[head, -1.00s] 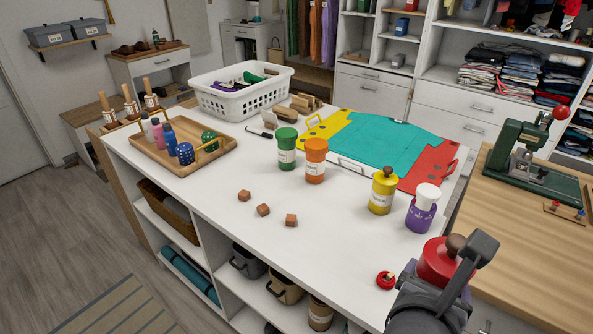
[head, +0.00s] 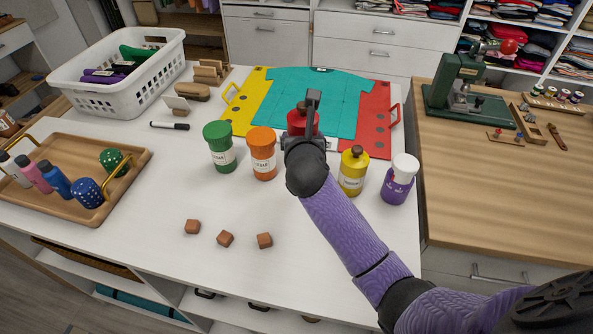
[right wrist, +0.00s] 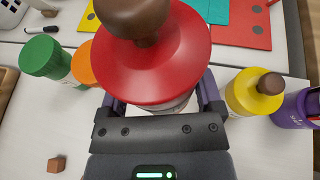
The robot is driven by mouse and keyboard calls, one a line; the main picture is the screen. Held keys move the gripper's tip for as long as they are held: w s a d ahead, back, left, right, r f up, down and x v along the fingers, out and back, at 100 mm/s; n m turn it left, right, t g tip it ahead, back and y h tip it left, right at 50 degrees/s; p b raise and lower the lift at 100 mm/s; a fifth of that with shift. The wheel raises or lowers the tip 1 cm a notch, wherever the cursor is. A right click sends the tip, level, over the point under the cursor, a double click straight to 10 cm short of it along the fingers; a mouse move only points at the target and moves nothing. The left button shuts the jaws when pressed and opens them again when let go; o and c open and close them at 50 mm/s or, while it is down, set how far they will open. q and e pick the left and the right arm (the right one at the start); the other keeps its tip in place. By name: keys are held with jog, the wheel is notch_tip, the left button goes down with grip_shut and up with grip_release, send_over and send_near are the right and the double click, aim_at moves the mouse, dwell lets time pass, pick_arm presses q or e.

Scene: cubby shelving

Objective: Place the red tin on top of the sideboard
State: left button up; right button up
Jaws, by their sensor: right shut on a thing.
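The red tin (head: 301,119) has a red lid with a brown knob and is largely hidden by my right gripper in the head view. My right gripper (head: 311,125) is shut on it, above or at the white sideboard top (head: 130,240), between the orange tin and the yellow tin. In the right wrist view the red tin (right wrist: 152,60) fills the space between the fingers, lid toward the camera. I cannot tell whether its base touches the top. My left gripper does not show.
A green tin (head: 220,147) and an orange tin (head: 262,154) stand left of the red tin. A yellow tin (head: 353,171) and a purple tin (head: 399,180) stand right. Several small brown cubes lie in front. A folding board (head: 320,95) lies behind; a wooden tray (head: 125,190) is at left.

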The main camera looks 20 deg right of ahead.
jog(key=shift+w+d+f, duration=0.3)
jog(key=shift+w+d, duration=0.4)
jog(key=shift+d, duration=0.25)
notch_tip(320, 180, down, 10)
jog(key=b, duration=0.5)
jog(key=shift+b, duration=0.3)
jog(key=shift+r, duration=0.1)
jog(key=o, duration=1.1)
jog(key=shift+c, duration=0.2)
jog(key=shift+r, duration=0.1)
jog(key=p+v, duration=0.5)
jog(key=v, duration=0.6)
jog(key=shift+s+r, duration=0.2)
jog(key=shift+s, duration=0.15)
